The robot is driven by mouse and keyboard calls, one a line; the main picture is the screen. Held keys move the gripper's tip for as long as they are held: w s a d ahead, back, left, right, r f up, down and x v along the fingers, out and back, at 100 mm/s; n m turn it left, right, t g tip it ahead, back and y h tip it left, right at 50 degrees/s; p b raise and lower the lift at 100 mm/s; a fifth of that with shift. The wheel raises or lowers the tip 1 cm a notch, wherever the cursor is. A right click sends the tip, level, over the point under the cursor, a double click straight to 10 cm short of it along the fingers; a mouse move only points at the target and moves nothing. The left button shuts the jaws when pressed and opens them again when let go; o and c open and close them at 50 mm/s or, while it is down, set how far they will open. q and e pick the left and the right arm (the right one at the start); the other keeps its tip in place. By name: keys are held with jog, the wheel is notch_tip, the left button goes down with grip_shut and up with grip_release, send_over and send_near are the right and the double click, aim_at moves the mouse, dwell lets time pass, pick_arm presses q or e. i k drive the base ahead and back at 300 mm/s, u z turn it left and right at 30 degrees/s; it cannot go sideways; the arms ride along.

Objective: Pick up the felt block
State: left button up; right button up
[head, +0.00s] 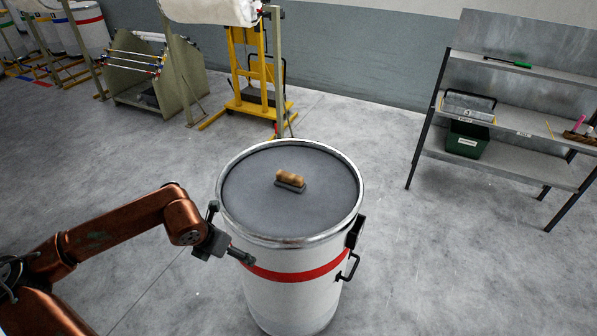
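The felt block (290,181), with a tan wooden top and a dark grey base, sits near the middle of the grey top of a white drum (292,285). The drum has a metal rim and a red band. My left gripper (246,258) is in front of the drum's left side, below the rim and well apart from the block. Its fingers are small and dark here, and I cannot tell whether they are open. My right gripper is not in view.
The drum's raised rim (237,226) surrounds the block. A black handle (349,268) and latch are on its right side. A metal shelf (500,165) with a green bin (467,141) stands right. A yellow lifter (258,105) stands behind. Floor around the drum is clear.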

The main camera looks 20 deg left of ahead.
aim_at(294, 182)
jog(key=i, duration=1.4)
